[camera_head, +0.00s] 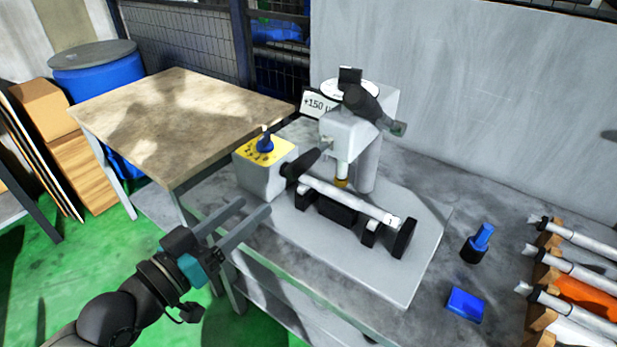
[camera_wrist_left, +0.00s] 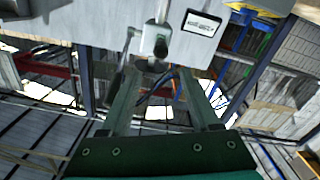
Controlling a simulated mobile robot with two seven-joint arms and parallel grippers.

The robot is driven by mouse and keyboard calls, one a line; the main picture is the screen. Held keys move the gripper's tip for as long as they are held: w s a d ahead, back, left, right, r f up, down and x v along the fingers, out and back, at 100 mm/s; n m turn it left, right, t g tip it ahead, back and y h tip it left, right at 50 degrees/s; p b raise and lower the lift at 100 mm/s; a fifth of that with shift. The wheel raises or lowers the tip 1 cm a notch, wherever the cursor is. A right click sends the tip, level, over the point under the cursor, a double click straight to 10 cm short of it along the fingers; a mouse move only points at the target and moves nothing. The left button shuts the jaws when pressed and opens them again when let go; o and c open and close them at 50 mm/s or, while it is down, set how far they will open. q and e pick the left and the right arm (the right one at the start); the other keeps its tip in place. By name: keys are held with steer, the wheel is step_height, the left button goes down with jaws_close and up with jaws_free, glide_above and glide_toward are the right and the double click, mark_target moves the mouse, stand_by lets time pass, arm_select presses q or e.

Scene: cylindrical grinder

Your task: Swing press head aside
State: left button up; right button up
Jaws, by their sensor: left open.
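The press head (camera_head: 348,132) is a white block on a column above a pale base plate (camera_head: 400,270). It has a dark lever-like part on its right and a narrow spindle pointing down. A grey shaft (camera_head: 350,200) lies on black supports on the plate, below the spindle. My left gripper (camera_head: 254,207) is open and empty, in front and left of the base plate, apart from the press. In the left wrist view my gripper's two fingers (camera_wrist_left: 158,74) are spread, with a pale block and a dark knob (camera_wrist_left: 161,46) beyond them. My right gripper is not in view.
A grey box with yellow top and blue knob (camera_head: 264,147) stands left of the press. A blue-handled item (camera_head: 480,240), a blue block (camera_head: 466,305) and a rack of shafts (camera_head: 575,280) are at right. A wooden-topped table (camera_head: 180,115) stands at the left.

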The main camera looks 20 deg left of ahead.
mark_target(302, 163)
arm_select(q)
steer(key=x, duration=1.5)
steer(key=shift+w, duration=0.15)
steer(key=shift+c, duration=0.2)
jaws_close()
stand_by(1.2)
